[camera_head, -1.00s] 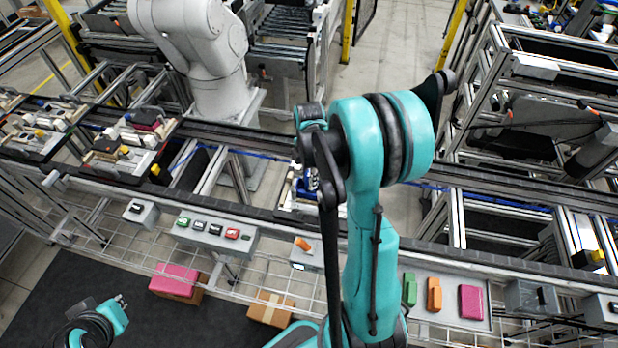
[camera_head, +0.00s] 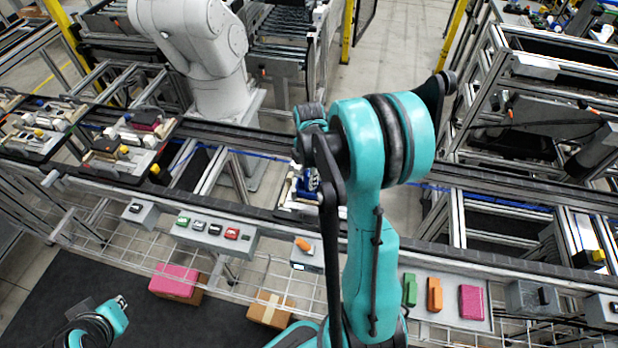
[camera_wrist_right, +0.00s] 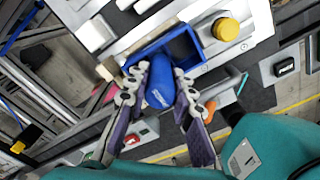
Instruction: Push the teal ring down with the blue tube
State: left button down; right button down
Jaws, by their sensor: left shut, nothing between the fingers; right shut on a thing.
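My right gripper (camera_wrist_right: 154,98) is shut on the blue tube (camera_wrist_right: 159,82), a rounded blue piece between its two grey-and-purple fingers. In the right wrist view the tube is at a blue open-sided frame (camera_wrist_right: 147,52) on a light metal fixture plate (camera_wrist_right: 258,16). I cannot tell whether the tube touches the frame. I cannot make out a teal ring; it may be hidden by the tube or fingers. In the head view my right arm largely covers this spot, with some blue (camera_head: 308,182) showing beside it. My left gripper (camera_head: 122,301) is shut and empty at the lower left.
A yellow knob (camera_wrist_right: 226,29) stands on the plate close to the right finger. The conveyor rail (camera_head: 480,225) runs across the view. Button boxes (camera_head: 215,232) line its front edge. Pallets with fixtures (camera_head: 120,150) stand at the left.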

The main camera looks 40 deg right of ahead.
dwell(0.3)
jog(key=shift+r+p, duration=2.8)
jog(key=shift+r, duration=1.2)
